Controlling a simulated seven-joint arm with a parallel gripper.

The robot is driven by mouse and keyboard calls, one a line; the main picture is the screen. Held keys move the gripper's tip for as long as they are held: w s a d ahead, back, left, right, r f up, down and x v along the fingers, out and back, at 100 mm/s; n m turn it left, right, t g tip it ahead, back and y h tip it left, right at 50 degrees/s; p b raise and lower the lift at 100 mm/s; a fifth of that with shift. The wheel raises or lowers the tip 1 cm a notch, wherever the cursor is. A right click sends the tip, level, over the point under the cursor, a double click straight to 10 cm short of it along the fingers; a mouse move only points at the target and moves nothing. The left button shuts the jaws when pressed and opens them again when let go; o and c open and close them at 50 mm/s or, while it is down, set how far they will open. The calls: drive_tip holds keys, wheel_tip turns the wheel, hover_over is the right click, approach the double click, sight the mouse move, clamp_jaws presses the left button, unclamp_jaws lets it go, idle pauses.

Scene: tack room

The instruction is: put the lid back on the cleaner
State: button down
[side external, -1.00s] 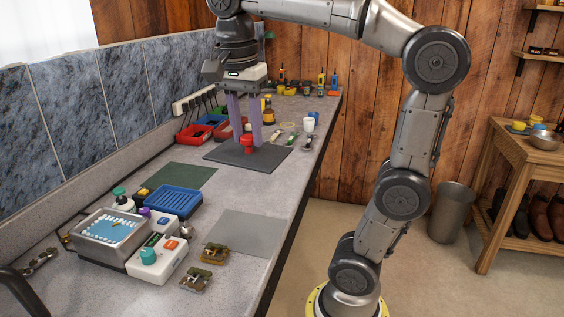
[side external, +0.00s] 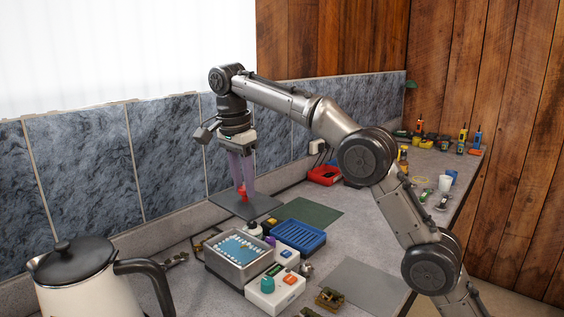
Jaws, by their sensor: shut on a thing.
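The cleaner (side external: 278,292) stands on the counter, a white unit with a teal knob and an orange button. Its open metal tank (side external: 238,264) holds blue liquid with pale pieces along the edges. The lid (side external: 259,208) is a flat dark grey plate with a red knob (side external: 242,194). My gripper (side external: 243,187) points down with its purple fingers shut on the red knob.
A blue ribbed tray (side external: 300,237) and small bottles (side external: 252,229) stand close behind the tank. A green mat (side external: 307,212) and a grey mat (side external: 360,286) lie bare. A kettle (side external: 85,292) fills the near left. The tiled wall (side external: 170,150) runs along the back.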

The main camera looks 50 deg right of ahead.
sight(234, 202)
drive_tip(key=f, duration=0.1)
drive_tip(key=a+f, duration=0.1)
drive_tip(key=w+a+f, duration=0.1)
drive_tip(key=f, duration=0.1)
drive_tip(key=shift+w, duration=0.1)
drive_tip(key=shift+f, duration=2.7)
drive_tip(key=shift+f, duration=0.6)
drive_tip(key=c, duration=0.8)
unclamp_jaws()
drive_tip(key=shift+c, duration=0.2)
drive_tip(key=shift+r, duration=0.1)
drive_tip(key=shift+w+a+r, duration=0.1)
drive_tip(key=shift+a+r, duration=0.1)
drive_tip(key=shift+r, duration=1.4)
drive_tip(key=shift+s+a+r, duration=0.1)
drive_tip(key=shift+a+r, duration=0.1)
drive_tip(key=shift+r, duration=1.35)
drive_tip(key=shift+w+a+r, duration=0.1)
drive_tip(key=shift+a+r, duration=0.1)
drive_tip(key=shift+r, duration=2)
